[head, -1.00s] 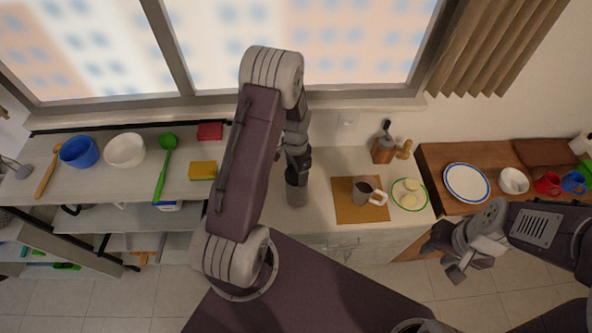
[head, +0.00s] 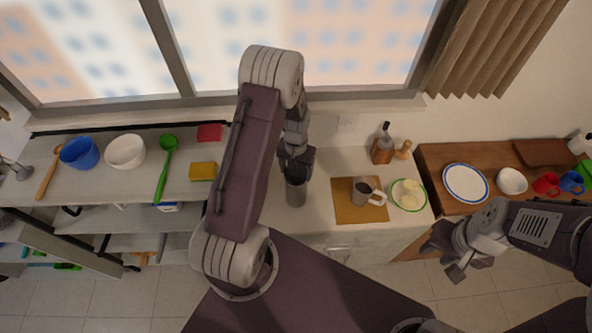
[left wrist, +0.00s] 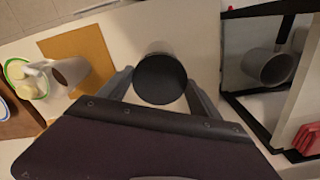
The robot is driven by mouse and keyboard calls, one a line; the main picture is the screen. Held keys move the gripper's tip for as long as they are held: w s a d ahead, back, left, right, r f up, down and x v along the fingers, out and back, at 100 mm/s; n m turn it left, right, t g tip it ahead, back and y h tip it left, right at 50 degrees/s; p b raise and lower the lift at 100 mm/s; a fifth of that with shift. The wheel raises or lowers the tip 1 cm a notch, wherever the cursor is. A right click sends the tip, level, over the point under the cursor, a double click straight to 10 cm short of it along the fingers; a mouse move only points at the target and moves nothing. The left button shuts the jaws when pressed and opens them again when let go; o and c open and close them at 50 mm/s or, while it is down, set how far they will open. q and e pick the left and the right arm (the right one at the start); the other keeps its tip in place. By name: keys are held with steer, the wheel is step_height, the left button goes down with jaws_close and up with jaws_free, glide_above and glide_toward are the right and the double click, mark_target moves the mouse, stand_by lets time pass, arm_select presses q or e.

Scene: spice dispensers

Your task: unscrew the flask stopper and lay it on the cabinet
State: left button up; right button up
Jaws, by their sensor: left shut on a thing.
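The flask (head: 296,194) is a grey cylinder standing upright on the white cabinet (head: 326,220), below my left arm. Its dark stopper shows as a round black disc in the left wrist view (left wrist: 160,79). My left gripper (head: 296,172) is above the flask, shut on the stopper with one finger on each side. The stopper is at the flask's top; I cannot tell whether its thread is loose. My right gripper (head: 443,264) is away from the flask, over the floor at right; its jaw opening is unclear.
A mug (head: 364,191) on an orange mat (head: 347,212) and a green-rimmed plate (head: 414,205) stand right of the flask. A shelf rack (head: 110,181) is at left. Bare cabinet top lies between flask and mat.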

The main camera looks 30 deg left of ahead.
mark_target(296, 174)
arm_select(q)
steer(key=shift+r+p, duration=0.5)
steer(key=shift+r, duration=0.15)
steer(key=shift+r, duration=0.1)
steer(key=shift+r+p, duration=1.6)
steer(key=shift+r, duration=0.35)
steer(key=shift+s, duration=0.15)
